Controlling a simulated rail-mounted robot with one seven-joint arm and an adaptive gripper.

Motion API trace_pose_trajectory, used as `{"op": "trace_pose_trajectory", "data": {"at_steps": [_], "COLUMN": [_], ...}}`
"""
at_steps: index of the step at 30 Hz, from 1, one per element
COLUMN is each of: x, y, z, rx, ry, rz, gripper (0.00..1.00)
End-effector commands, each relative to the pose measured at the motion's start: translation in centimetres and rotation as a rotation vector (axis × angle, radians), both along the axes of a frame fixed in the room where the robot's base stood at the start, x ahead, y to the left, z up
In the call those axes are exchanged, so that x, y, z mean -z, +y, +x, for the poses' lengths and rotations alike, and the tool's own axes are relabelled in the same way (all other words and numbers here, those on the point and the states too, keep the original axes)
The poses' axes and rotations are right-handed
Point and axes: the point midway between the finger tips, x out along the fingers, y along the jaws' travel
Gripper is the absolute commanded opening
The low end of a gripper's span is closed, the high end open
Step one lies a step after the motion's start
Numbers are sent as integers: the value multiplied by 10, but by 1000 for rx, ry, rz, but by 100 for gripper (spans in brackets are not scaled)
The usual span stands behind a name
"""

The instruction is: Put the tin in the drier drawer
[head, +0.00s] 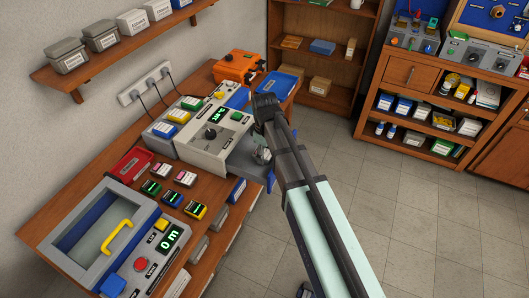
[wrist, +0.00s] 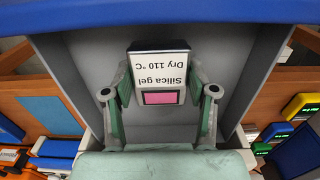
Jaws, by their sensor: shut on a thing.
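The tin (wrist: 158,58) has a white label reading "Silica gel Dry 110 °C" and a pink patch. My gripper (wrist: 160,92) is shut on it, with one finger on each side. In the wrist view the tin is over or inside the open grey drawer (wrist: 240,80), between its side walls; I cannot tell whether it touches the floor. In the head view the drawer (head: 238,160) is pulled out of the pale drier (head: 205,140) with a green display. My arm hides most of the gripper and tin there.
Several small coloured boxes (head: 168,185) and a red tray (head: 131,163) lie on the bench left of the drier. A blue tray (head: 278,85) and an orange case (head: 238,66) stand beyond it. A machine with a yellow handle (head: 117,236) is at the near end. The floor at right is clear.

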Motion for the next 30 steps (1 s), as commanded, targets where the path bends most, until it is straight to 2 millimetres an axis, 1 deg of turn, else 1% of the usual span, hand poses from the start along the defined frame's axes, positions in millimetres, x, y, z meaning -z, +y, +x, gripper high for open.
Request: {"op": "trace_pose_trajectory", "data": {"at_steps": [3,13,14,15,16,25,30], "x": [5,8,8,8,7,7,1], "y": [0,0,0,0,0,0,0], "z": [0,0,0,0,0,0,0], "rx": [0,0,0,0,0,0,0], "ry": [0,0,0,0,0,0,-1], "rz": [0,0,0,0,0,0,0], "gripper": [21,21,64,79,83,83,83]}}
